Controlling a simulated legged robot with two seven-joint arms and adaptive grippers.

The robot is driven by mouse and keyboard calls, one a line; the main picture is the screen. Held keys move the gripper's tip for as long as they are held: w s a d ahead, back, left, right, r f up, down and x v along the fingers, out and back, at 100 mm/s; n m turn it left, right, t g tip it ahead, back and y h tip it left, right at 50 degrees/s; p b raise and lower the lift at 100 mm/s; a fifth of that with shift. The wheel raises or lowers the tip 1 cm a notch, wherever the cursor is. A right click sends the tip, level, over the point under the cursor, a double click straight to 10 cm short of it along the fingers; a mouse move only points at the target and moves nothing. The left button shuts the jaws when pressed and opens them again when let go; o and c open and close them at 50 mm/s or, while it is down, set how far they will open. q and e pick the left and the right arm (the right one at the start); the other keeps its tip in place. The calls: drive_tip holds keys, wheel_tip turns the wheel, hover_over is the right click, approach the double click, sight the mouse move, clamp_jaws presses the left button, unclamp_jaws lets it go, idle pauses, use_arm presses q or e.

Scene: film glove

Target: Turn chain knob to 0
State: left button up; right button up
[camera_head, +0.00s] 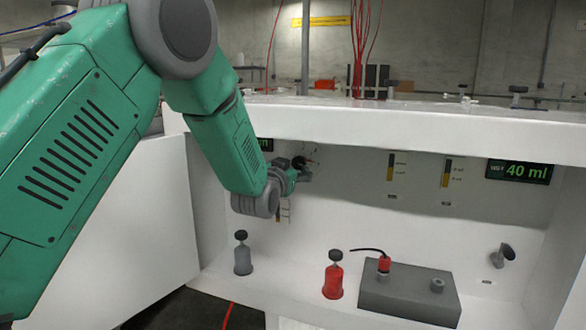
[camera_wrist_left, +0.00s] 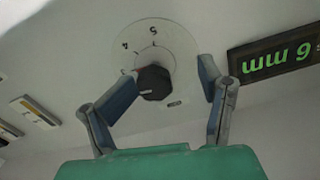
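The chain knob cannot be told by any label. A black knob (camera_wrist_left: 154,82) sits on a round pale dial (camera_wrist_left: 155,48) with numbers such as 4 and 5, seen upside down in the left wrist view. My left gripper (camera_wrist_left: 170,72) is open, with one finger on each side of the knob; contact is not clear. In the head view my left gripper (camera_head: 302,172) is at the white panel (camera_head: 340,190), and the arm and gripper mostly hide the knob. My right gripper is not in view.
A display with green text (camera_wrist_left: 275,58) is beside the dial. Another display reads 40 ml (camera_head: 519,171). A grey bottle (camera_head: 242,258), a red bottle (camera_head: 333,278) and a grey block (camera_head: 408,297) stand on the ledge below. The white overhang (camera_head: 400,120) is above the gripper.

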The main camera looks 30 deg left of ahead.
use_arm(q)
drive_tip(key=shift+w+d+r, duration=0.2)
drive_tip(key=shift+w+d, duration=0.25)
drive_tip(key=shift+w+d+r, duration=0.15)
drive_tip(key=shift+w+d, duration=0.3)
drive_tip(key=shift+s+a, duration=0.2)
drive_tip(key=shift+a, duration=0.25)
drive_tip(key=shift+c, duration=0.8)
drive_tip(key=shift+a+f, duration=0.1)
drive_tip(key=shift+a, duration=0.3)
drive_tip(key=c, duration=0.9)
drive_tip(key=shift+d, duration=0.25)
drive_tip(key=shift+c, duration=0.5)
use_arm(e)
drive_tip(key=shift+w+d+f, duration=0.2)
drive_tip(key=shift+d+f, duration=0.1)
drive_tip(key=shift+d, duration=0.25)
